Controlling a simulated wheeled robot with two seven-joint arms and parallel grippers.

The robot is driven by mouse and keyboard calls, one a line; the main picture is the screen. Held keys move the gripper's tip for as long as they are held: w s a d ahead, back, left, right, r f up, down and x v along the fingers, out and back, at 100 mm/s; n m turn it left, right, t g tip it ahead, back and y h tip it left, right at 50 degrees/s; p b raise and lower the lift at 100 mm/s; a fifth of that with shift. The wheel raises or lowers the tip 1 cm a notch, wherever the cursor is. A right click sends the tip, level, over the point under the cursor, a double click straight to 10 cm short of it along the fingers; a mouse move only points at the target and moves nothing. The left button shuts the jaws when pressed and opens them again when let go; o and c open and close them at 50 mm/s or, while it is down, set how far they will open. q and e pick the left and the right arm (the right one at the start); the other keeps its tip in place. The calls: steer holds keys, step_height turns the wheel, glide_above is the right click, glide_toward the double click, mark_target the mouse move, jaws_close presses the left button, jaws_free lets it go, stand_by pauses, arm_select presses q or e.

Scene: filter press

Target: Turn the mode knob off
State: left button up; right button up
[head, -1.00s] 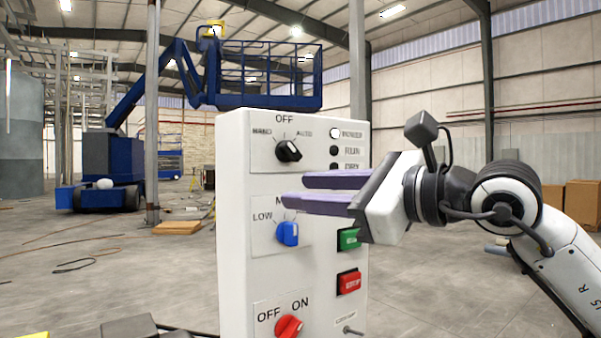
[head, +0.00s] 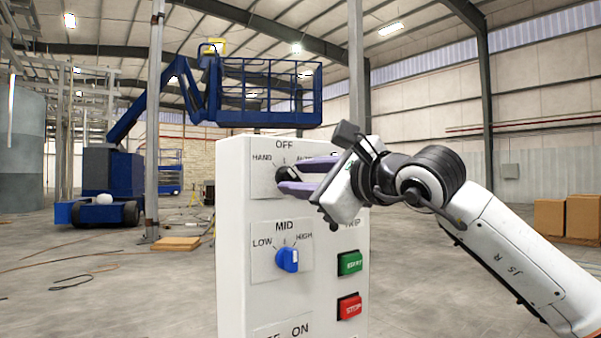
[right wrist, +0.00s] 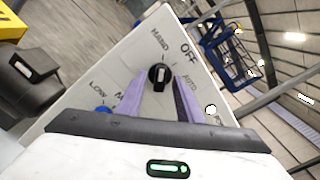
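The mode knob (head: 283,176) is black and sits near the top of the white control panel (head: 235,250), under the labels HAND, OFF and AUTO. My right gripper (head: 284,177) is at the knob, with one purple finger above it and one below, partly hiding it and the AUTO label. In the right wrist view the knob (right wrist: 160,76) lies between the open fingertips, with slim gaps that make contact hard to judge. There its grip bar appears to line up with HAND rather than OFF. My left gripper is not in view.
Below are a blue LOW/MID/HIGH knob (head: 287,260), a green START button (head: 349,263) and a red STOP button (head: 349,307). A blue boom lift (head: 265,95) stands far behind. Cardboard boxes (head: 567,218) are at the right.

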steer(key=shift+w, duration=0.1)
steer(key=shift+a, duration=0.1)
jaws_close()
